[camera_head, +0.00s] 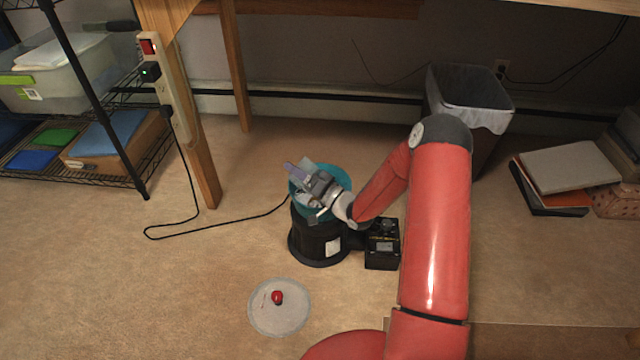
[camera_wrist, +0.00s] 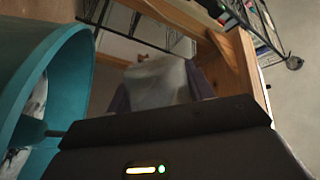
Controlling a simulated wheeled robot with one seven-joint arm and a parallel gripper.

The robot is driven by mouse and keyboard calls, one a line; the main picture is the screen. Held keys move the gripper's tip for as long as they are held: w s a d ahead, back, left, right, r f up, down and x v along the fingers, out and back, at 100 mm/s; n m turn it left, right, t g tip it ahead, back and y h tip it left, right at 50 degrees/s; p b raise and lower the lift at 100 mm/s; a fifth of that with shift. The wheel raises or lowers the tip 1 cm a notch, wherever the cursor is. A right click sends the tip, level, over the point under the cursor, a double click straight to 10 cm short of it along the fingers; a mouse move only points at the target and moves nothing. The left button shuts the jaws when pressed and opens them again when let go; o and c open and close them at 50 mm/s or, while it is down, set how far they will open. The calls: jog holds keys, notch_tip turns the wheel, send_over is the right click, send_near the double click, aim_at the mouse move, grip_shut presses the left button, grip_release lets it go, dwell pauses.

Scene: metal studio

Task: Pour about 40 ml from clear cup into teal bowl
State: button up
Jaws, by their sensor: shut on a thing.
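The teal bowl (camera_head: 340,176) sits on top of a black round device on the floor. It also shows large at the left of the wrist view (camera_wrist: 72,62), close beside my gripper. My gripper (camera_head: 300,174) is over the bowl in the head view, partly covering it. Its purple fingers (camera_wrist: 158,92) are shut on the clear cup (camera_wrist: 155,82), a pale, see-through shape between them. In the head view the cup (camera_head: 307,163) is small and faint. I cannot tell its exact tilt or the liquid level in it.
The black device (camera_head: 318,243) has a control box (camera_head: 382,246) at its right and a cable running left. A grey round plate (camera_head: 267,318) with a red item (camera_head: 277,297) lies in front. A wooden table leg (camera_head: 190,130) and wire shelf stand left, a bin (camera_head: 470,95) behind right.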

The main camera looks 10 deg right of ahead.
jog(key=shift+s+a+r+m, duration=0.15)
jog(key=shift+s+a+m, duration=0.2)
jog(key=shift+a, duration=0.35)
jog(key=shift+r+m+t+p, duration=0.3)
jog(key=shift+m+p, duration=0.25)
jog(key=shift+m, duration=0.1)
jog(key=shift+r+m+t+p, duration=0.3)
jog(key=shift+m+p, duration=0.2)
jog(key=shift+m, duration=0.1)
dwell(0.5)
